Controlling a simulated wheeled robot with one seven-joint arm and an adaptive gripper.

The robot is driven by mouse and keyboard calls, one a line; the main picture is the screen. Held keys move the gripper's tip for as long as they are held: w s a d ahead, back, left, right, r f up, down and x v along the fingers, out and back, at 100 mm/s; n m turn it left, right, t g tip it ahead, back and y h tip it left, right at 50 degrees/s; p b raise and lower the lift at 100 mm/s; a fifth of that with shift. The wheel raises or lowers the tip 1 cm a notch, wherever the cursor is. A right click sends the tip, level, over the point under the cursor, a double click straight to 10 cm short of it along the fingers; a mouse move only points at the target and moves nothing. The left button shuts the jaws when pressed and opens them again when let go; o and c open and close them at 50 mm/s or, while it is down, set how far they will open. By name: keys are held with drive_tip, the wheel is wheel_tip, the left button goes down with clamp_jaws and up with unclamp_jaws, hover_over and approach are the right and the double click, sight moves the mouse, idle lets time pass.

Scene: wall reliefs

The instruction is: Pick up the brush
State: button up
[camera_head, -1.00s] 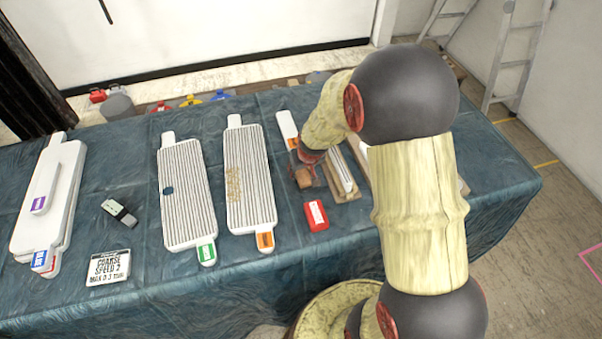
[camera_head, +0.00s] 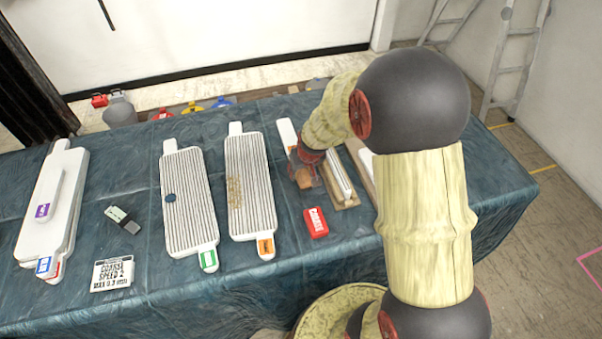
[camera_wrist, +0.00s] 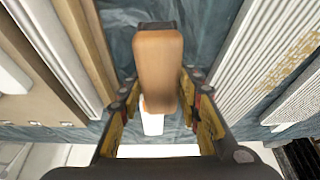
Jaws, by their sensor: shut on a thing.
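The brush (camera_wrist: 158,70) shows in the wrist view as a tan wooden block with a dark strip at its far end. It lies between the two fingers of my gripper (camera_wrist: 160,95), which is shut on it. In the head view the brush (camera_head: 303,182) is a small brown patch at the end of my arm, above the blue cloth. My gripper (camera_head: 306,170) partly hides it there. I cannot tell whether the brush touches the table.
A red box (camera_head: 316,223) lies just in front of the gripper. A ridged white panel (camera_head: 250,185) lies to the left, and a white strip on a wooden board (camera_head: 347,200) to the right. The blue-covered table (camera_head: 130,262) has bare cloth near its front edge.

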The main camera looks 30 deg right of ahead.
sight(299, 175)
drive_tip(key=s+r, duration=0.1)
drive_tip(key=r, duration=0.1)
drive_tip(key=s+a+r+p, duration=0.2)
drive_tip(key=s+r, duration=0.1)
drive_tip(key=shift+r, duration=0.3)
drive_tip(key=s+a+r+p, duration=0.2)
drive_tip(key=s+a+r, duration=0.2)
drive_tip(key=s, duration=0.4)
drive_tip(key=shift+s, duration=0.35)
drive_tip(key=o, duration=0.7)
drive_tip(key=shift+c, duration=0.2)
drive_tip(key=c, duration=0.5)
drive_tip(key=shift+o, duration=0.2)
drive_tip(key=shift+d, duration=0.1)
